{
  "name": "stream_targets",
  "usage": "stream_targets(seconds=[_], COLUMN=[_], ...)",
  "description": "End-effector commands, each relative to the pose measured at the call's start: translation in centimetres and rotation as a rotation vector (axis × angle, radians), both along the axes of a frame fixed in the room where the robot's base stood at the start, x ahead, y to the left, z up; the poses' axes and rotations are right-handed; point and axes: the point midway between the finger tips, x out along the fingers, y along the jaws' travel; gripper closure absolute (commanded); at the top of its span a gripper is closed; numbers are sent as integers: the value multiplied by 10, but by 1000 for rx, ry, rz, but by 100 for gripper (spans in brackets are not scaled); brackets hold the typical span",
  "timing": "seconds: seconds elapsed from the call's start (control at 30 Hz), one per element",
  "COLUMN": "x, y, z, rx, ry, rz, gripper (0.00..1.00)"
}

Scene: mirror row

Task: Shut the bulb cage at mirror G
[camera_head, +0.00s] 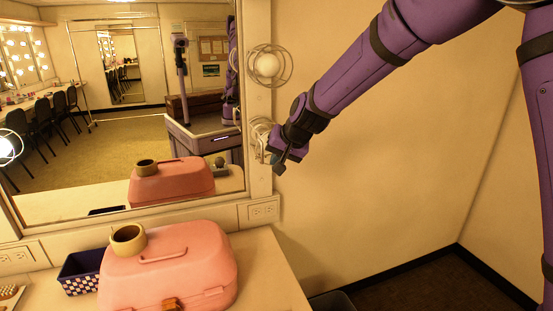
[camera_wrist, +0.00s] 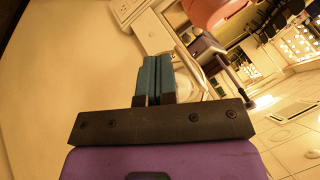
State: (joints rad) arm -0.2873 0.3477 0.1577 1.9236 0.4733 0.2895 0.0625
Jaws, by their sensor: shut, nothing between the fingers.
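A round bulb in a wire cage (camera_head: 267,65) sits high on the right post of the mirror frame. A lower wire cage (camera_head: 259,132) is on the same post, partly hidden by my gripper (camera_head: 278,160). My gripper is at the lower cage's right side, shut and empty. In the wrist view the teal fingers (camera_wrist: 157,62) are together, with pale wire loops (camera_wrist: 198,72) just right of them. I cannot tell whether the fingers touch the wire or how far the lower cage stands open. No letter G is readable.
The mirror (camera_head: 110,110) reflects the room and my arm. A pink case (camera_head: 170,270) with a tan ring-shaped thing (camera_head: 128,239) on it stands on the counter (camera_head: 270,280), beside a checkered box (camera_head: 80,272). An outlet (camera_head: 263,210) is below the post. The wall (camera_head: 390,160) to the right is bare.

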Motion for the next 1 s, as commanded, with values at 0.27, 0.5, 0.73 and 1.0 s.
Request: stream_targets(seconds=[0.27,0.5,0.73,1.0], x=[-19,-41,-55,-82], y=[-7,-12,-16,-54], z=[27,58,77,102], rx=[0,-1,-1,-43], ry=[-2,-2,1,-16], rz=[-3,-3,-5,-2], gripper=[100,100,100,100])
